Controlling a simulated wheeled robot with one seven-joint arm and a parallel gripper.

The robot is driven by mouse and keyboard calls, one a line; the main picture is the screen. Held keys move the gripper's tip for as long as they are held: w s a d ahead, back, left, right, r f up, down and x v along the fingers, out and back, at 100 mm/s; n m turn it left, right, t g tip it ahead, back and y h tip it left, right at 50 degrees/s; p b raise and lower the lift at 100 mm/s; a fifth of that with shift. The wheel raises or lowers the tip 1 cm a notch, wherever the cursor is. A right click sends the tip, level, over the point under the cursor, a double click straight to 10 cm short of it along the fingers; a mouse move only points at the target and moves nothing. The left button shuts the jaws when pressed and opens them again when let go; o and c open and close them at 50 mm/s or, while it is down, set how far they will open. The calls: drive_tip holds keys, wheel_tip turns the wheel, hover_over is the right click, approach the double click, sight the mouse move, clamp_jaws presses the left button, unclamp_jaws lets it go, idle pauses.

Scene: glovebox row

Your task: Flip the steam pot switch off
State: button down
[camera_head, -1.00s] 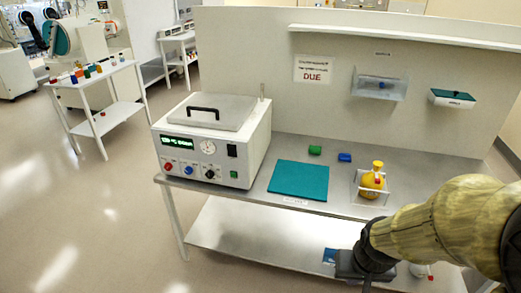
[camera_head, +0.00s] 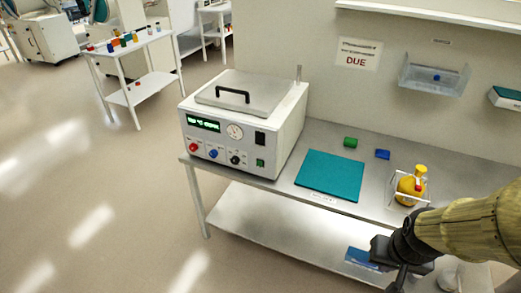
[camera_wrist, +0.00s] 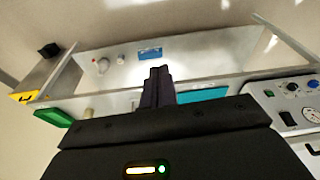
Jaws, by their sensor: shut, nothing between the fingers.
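The steam pot (camera_head: 238,125) is a white box with a grey lid and black handle, standing at the left of the steel bench. Its front panel has a lit green display (camera_head: 203,124), a round gauge, red, blue and black knobs, a black rocker switch (camera_head: 260,138) and a small green switch (camera_head: 260,163). Which way the rocker is tilted is too small to tell. The panel shows upside down at the right in the wrist view (camera_wrist: 297,108). My gripper (camera_wrist: 157,72) is shut and empty, in front of the bench, well to the right of the panel and apart from it.
A teal mat (camera_head: 330,175), a green block (camera_head: 350,142), a blue block (camera_head: 382,154) and a yellow flask (camera_head: 411,186) in a clear holder are on the bench. A lower shelf (camera_head: 280,224) lies below.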

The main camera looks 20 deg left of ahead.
drive_tip(key=w+a+f+n+t+y+b, duration=0.1)
drive_tip(key=w+a+f+n+t+b, duration=0.25)
drive_tip(key=w+a+n, duration=0.55)
drive_tip(key=w+a+f+n+t+y+b, duration=0.2)
drive_tip(key=w+a+n+t+b, duration=0.15)
drive_tip(key=w, duration=0.85)
drive_tip(key=w+a+n+t+y+b, duration=0.1)
drive_tip(key=a+n, duration=0.3)
drive_tip(key=a, duration=0.4)
drive_tip(key=w+a+n+t+y+b, duration=0.1)
drive_tip(key=w+a+n+y+b, duration=0.1)
drive_tip(key=a, duration=0.6)
drive_tip(key=w+a+f+n+y+b, duration=0.1)
drive_tip(key=w+a+n+y+b, duration=0.1)
drive_tip(key=a+n, duration=0.4)
drive_tip(key=w+a+y, duration=0.1)
drive_tip(key=y, duration=0.1)
drive_tip(key=shift+a+t+y, duration=0.4)
